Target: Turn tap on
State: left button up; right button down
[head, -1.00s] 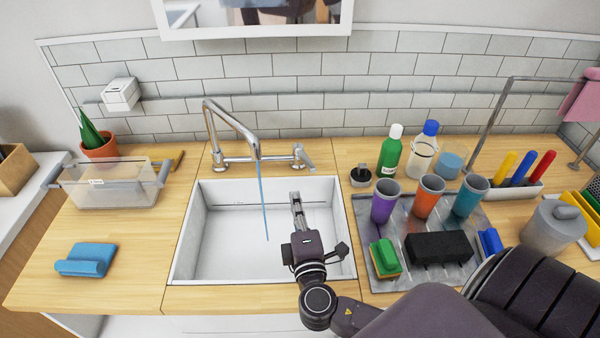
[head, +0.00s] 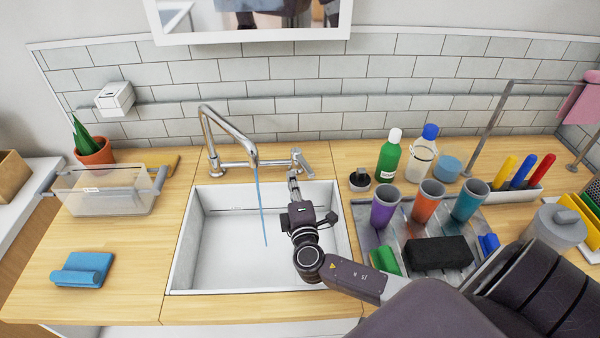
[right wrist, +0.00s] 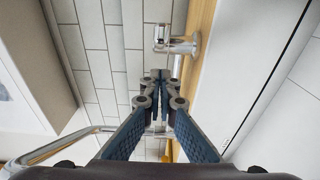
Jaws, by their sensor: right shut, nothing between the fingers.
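A chrome tap (head: 230,135) stands behind the white sink (head: 182,245), its curved spout over the basin. A thin blue stream of water (head: 261,210) runs from the spout into the sink. The tap's lever handle (head: 302,162) is at the right end of its bar; it also shows in the right wrist view (right wrist: 178,42). My right gripper (head: 293,177) is shut and empty over the back right of the sink, its tips just below the handle in the head view. In the right wrist view its closed fingers (right wrist: 158,78) point towards the handle's side. I cannot tell whether they touch. My left gripper is out of view.
Purple, orange and teal cups (head: 385,205) stand on a metal tray (head: 375,238) right of the sink, with bottles (head: 390,158) behind. A clear bin (head: 105,192) and a blue cloth (head: 83,270) are on the left counter. A tiled wall is behind.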

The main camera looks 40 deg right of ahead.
aim_at(308, 173)
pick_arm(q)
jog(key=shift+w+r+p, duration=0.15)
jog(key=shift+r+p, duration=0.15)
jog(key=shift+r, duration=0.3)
pick_arm(e)
jog(key=shift+s+d, duration=0.2)
jog(key=shift+d, duration=0.4)
jog(key=shift+s+d, duration=0.15)
jog(key=shift+d, duration=0.45)
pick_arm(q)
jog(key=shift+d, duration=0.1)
pick_arm(e)
jog(key=d+b, duration=0.1)
jog(key=d+y+b, duration=0.1)
jog(key=b, duration=0.1)
jog(key=shift+s+d+n+t, duration=0.1)
jog(key=shift+s+n+t, duration=0.2)
jog(key=shift+s, duration=0.05)
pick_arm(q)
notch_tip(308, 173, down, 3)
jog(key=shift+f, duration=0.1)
pick_arm(e)
jog(key=shift+r, duration=0.1)
jog(key=shift+w, duration=0.1)
